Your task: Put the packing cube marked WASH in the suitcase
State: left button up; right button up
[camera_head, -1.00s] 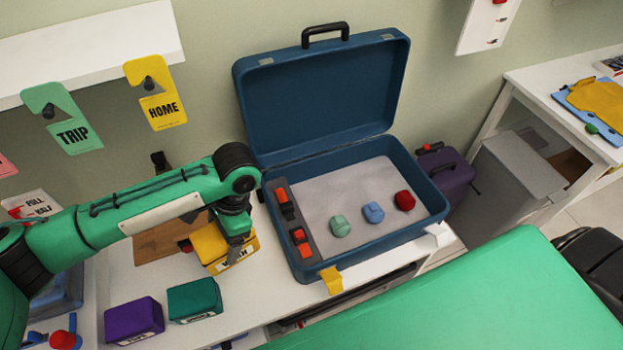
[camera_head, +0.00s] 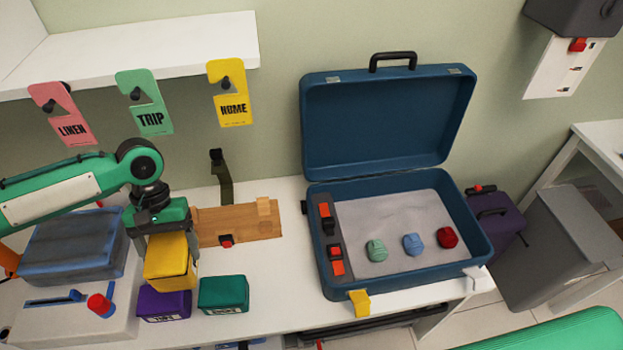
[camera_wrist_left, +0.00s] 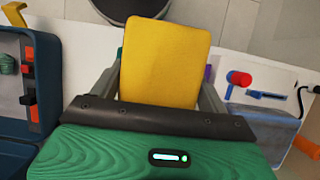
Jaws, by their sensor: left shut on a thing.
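The yellow packing cube (camera_head: 170,268) is in my left gripper (camera_head: 166,240), which is shut on it. In the head view the cube hangs over the back of the purple cube; I cannot tell whether they touch. Its marking is not readable now. In the left wrist view the yellow cube (camera_wrist_left: 165,60) sits between the fingers. The open blue suitcase (camera_head: 398,286) stands to the right, lid up, with green, blue and red rolled items on its grey floor and a dark strip with red-orange items along its left side. My right gripper is not in view.
A purple cube (camera_head: 164,305) and a teal cube (camera_head: 223,294) stand on the white table (camera_head: 280,308). A wooden board (camera_head: 238,224) lies behind. A grey-blue case (camera_head: 72,245) and red knob (camera_head: 100,304) are at left. Tags hang from the shelf (camera_head: 130,50). Table between teal cube and suitcase is clear.

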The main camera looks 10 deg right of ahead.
aim_at(393, 215)
jog(key=k+l+z, duration=0.1)
jog(key=k+z, duration=0.15)
jog(key=k, duration=0.95)
jog(key=i+z, duration=0.15)
jog(key=z, duration=0.2)
jog(key=i+l+z, duration=0.1)
jog(key=z, duration=0.25)
jog(key=i+z, duration=0.2)
jog(key=z, duration=0.2)
jog(key=i+l, duration=0.1)
jog(key=i, duration=1.55)
